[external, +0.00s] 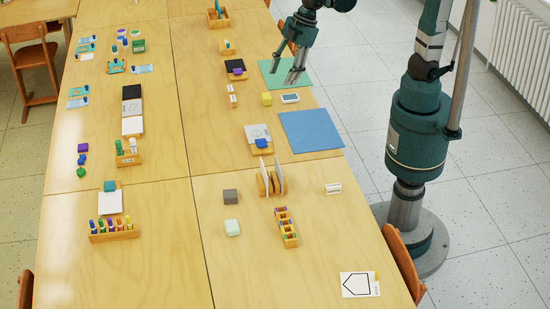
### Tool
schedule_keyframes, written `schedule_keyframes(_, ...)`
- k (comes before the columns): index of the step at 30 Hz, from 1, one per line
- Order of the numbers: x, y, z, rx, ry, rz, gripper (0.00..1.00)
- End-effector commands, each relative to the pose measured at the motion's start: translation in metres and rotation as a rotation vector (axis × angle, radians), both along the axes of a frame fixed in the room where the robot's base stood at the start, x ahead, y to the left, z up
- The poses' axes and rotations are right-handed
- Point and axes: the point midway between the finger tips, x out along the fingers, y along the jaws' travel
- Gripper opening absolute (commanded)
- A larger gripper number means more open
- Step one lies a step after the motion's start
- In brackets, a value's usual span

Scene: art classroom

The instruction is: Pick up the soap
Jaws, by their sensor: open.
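A pale mint-green rounded block (232,227), which looks like a bar of soap, lies on the wooden table (160,250) in the front middle. A small yellow block (266,98) lies beside the green mat; I cannot tell for sure which of the two is the soap. My gripper (294,80) is open and seems empty. It points down over the green mat (272,66) at the table's right side, close to the yellow block and far from the mint-green block. Its exact height is hard to tell.
A grey block (230,196) lies just behind the mint-green block. A wooden rack with upright cards (270,180) and a divided wooden box (286,227) stand to their right. A blue mat (311,131) lies at the right edge. Bare table lies left of the mint-green block.

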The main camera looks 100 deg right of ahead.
Motion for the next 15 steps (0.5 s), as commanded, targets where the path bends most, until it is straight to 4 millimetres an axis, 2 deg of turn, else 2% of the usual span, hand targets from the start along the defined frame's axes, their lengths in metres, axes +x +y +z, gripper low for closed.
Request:
schedule_keyframes(3, 0.02, 0.014, -0.003, -0.016, 0.016, 0.047, 0.45)
schedule_keyframes(15, 0.08, 0.062, -0.024, -0.067, 0.072, 0.207, 0.45)
